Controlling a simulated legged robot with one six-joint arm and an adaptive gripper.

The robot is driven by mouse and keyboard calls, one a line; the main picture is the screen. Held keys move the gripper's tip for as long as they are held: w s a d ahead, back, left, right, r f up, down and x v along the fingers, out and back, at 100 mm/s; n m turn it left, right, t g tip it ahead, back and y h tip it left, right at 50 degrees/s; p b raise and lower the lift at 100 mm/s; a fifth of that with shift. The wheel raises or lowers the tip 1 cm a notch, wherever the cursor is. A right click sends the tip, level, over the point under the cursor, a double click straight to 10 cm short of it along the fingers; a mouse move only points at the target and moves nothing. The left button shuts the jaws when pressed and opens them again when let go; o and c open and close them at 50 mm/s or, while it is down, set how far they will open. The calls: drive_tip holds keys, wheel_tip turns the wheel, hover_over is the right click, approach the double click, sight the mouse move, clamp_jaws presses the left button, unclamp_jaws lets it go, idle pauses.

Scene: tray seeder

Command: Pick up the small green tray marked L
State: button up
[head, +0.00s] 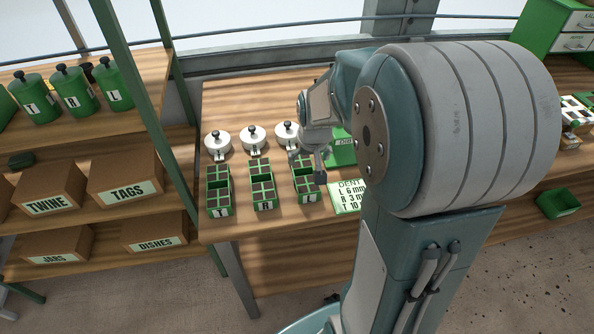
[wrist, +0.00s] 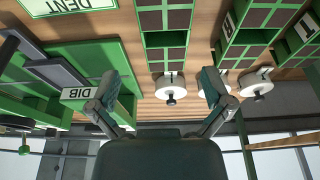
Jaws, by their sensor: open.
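Three small green trays with dark square cells stand in a row on the wooden bench: a left one (head: 218,192), a middle one (head: 263,186) and a right one (head: 304,186).
White pots (head: 253,138) with black knobs stand behind the trays. A green box marked DIB (wrist: 75,94) and a DENT sign (head: 349,196) are right of the trays. Shelves with boxes (head: 125,186) and green jars (head: 74,91) stand left. A green post rises between.

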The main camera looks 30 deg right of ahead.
sight(305, 169)
drive_tip(key=x, duration=0.5)
drive_tip(key=shift+a+f, duration=0.1)
drive_tip(key=shift+a, duration=0.15)
drive_tip(key=x, duration=0.4)
drive_tip(key=shift+w, duration=0.2)
drive_tip(key=shift+c, duration=0.3)
drive_tip(key=c, duration=1)
